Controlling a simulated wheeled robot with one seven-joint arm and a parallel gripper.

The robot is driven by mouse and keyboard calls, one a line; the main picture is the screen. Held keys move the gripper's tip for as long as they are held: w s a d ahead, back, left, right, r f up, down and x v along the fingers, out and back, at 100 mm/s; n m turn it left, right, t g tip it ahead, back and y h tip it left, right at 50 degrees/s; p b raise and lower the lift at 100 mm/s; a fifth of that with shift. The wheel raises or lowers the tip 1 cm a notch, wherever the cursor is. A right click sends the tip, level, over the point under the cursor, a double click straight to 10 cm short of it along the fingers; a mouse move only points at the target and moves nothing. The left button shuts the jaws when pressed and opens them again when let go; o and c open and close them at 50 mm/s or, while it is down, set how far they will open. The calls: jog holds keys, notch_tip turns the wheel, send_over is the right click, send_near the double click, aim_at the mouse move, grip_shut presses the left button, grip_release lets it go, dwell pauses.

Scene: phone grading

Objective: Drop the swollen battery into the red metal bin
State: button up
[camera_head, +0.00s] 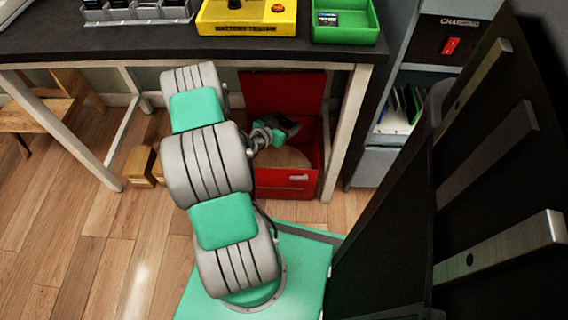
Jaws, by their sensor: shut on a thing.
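The red metal bin (290,188) stands on the floor under the dark workbench. Its lid (285,92) is raised at the back, and a tan surface shows inside. My arm reaches down to it from the left. My gripper (286,127) is at the bin's opening, in front of the raised lid. It is shut on a small dark thing, which I take to be the swollen battery; the jaws hide most of it and its shape is unclear. I cannot tell how far it is above the tan surface.
The workbench (150,42) spans the top, with a yellow box (246,16), a green tray (345,32) holding a small dark item, and a grey rack (137,18). White bench legs flank the bin. A shelf unit stands right. Small wooden blocks lie left on the floor.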

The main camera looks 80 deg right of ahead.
notch_tip(320, 180, down, 5)
jog(key=b, duration=0.3)
jog(key=shift+f, duration=0.15)
jog(key=o, duration=1.4)
jog(key=shift+w+a, duration=0.1)
jog(key=p+v, duration=0.2)
jog(key=v, duration=0.5)
jog(key=shift+a+r, duration=0.25)
jog(key=shift+a, duration=0.05)
